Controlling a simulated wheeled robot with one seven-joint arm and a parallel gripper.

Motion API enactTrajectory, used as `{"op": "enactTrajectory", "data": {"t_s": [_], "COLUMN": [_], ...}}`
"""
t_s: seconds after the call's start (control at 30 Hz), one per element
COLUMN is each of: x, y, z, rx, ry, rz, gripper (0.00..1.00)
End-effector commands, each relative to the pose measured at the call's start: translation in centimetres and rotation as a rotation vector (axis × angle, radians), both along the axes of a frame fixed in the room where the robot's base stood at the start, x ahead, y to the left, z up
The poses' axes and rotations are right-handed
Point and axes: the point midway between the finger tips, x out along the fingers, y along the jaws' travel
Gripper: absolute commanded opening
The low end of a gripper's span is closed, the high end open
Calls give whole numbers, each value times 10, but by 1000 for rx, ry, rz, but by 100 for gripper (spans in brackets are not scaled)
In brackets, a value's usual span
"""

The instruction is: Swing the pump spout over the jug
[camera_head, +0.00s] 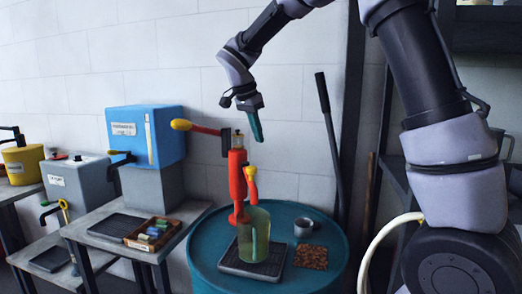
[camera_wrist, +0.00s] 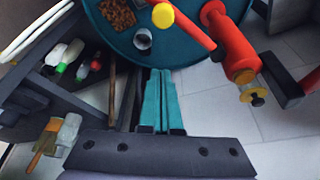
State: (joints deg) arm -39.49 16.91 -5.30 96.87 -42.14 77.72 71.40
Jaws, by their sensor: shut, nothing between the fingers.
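A red pump (camera_head: 237,180) stands upright on a teal drum. Its upper body also shows at the right of the wrist view (camera_wrist: 238,58). A red arm with a yellow tip (camera_head: 250,172) sits beside the column, just above the jug in the head view; it shows in the wrist view too (camera_wrist: 187,27). I cannot tell exactly where the spout's mouth points. The translucent yellow-green jug (camera_head: 261,225) stands on a dark drip tray (camera_head: 238,265). My gripper (camera_head: 258,138) is shut and empty, pointing down above and right of the pump, apart from it; its teal fingers show in the wrist view (camera_wrist: 160,75).
The drum top (camera_head: 207,245) also holds a grey cup (camera_head: 303,228) and a brown patch (camera_head: 311,258). A pump lever with a yellow knob (camera_head: 181,124) reaches left. A blue machine (camera_head: 145,137) stands left. A dark upright lever (camera_head: 326,120) stands right, behind the drum.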

Motion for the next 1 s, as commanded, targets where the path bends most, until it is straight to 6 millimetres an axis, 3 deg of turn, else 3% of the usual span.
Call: {"op": "enactTrajectory", "data": {"t_s": [0.2,0.63,0.77,1.0], "x": [-4,-6,-19,-81], "y": [6,-1,-32,-118], "z": [18,24,39,73], "rx": [-2,9,57,199], "ry": [0,3,16,-6], "rz": [1,5,49,223], "gripper": [0,0,0,0]}}
